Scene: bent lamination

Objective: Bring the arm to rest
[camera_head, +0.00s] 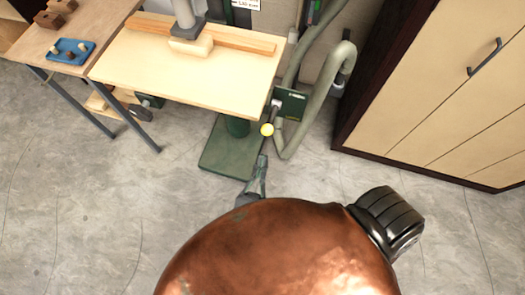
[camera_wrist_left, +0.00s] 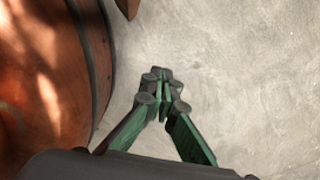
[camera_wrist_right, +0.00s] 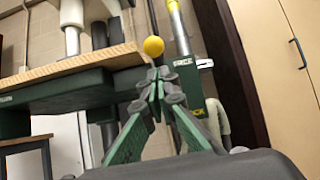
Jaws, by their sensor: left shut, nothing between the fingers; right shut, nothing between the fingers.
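My right gripper (camera_head: 261,162) shows in the head view just in front of the machine's dark green base plate, pointing away from me. In the right wrist view its green fingers (camera_wrist_right: 158,82) are closed together with nothing between them. Behind them is a yellow ball knob (camera_wrist_right: 153,46) on a dark lever, which appears near the fingertips; I cannot tell the gap. My left gripper (camera_wrist_left: 162,82) shows in the left wrist view, shut and empty above bare grey floor, beside my copper body. It is not seen in the head view.
A machine with a pale wooden table (camera_head: 180,75) bears a long wooden strip (camera_head: 245,41). A side table at left holds a blue tray (camera_head: 70,51) and brown blocks (camera_head: 50,19). A tall cabinet (camera_head: 440,90) stands at right. Open concrete floor (camera_head: 90,220) lies at left.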

